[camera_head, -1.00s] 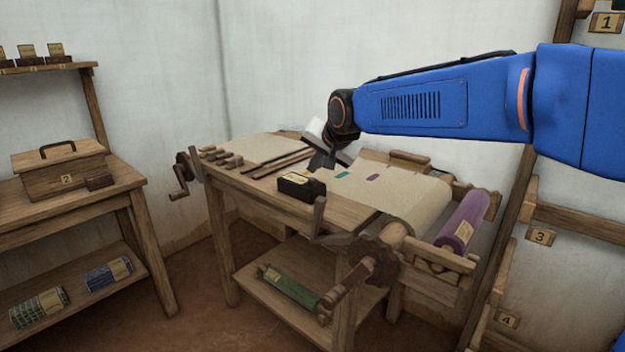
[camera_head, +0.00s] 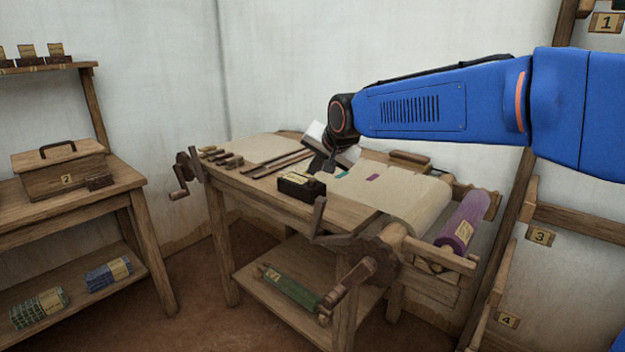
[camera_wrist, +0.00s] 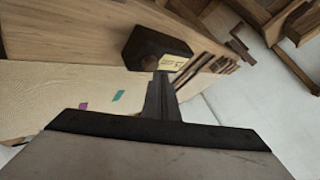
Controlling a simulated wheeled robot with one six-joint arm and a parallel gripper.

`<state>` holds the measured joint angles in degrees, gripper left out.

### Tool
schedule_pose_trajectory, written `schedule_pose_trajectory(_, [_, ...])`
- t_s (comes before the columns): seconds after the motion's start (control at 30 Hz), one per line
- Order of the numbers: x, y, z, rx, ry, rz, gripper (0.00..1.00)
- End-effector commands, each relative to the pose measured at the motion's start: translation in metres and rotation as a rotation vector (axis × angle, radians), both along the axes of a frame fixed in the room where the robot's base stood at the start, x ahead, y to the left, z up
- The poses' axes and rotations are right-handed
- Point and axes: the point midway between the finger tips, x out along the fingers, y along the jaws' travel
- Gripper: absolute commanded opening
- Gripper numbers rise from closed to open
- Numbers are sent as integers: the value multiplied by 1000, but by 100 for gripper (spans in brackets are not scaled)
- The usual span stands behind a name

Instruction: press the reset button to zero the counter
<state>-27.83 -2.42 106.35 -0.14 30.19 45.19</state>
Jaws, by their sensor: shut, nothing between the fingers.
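The counter (camera_head: 301,187) is a small dark box with a pale label, sitting on the near edge of the loom's wooden top. In the wrist view the counter (camera_wrist: 146,42) lies just beyond my fingertips, its pale label (camera_wrist: 173,63) facing me. I cannot make out the reset button clearly; a small dark shape beside the label lies close to the fingertips. My gripper (camera_head: 319,171) is shut and empty, pointing down beside the counter's back. It also shows in the wrist view (camera_wrist: 160,76), its tips overlapping the counter's near side. I cannot tell whether they touch.
The loom (camera_head: 259,194) carries pale cloth with teal and purple patches. A purple roll (camera_head: 463,222) lies at the loom's right end. A side table (camera_head: 110,205) with a lidded box stands left.

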Motion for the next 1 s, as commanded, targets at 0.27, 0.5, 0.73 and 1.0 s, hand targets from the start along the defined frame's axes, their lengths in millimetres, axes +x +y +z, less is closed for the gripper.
schedule_pose_trajectory(0.27, [0,0,0,0,0,0,0])
schedule_pose_trajectory(0.5, [0,0,-3,-1,1,0,0])
schedule_pose_trajectory(0.73, [0,0,-5,-1,1,0,0])
schedule_pose_trajectory(1.0, [0,0,-8,-1,1,0,0])
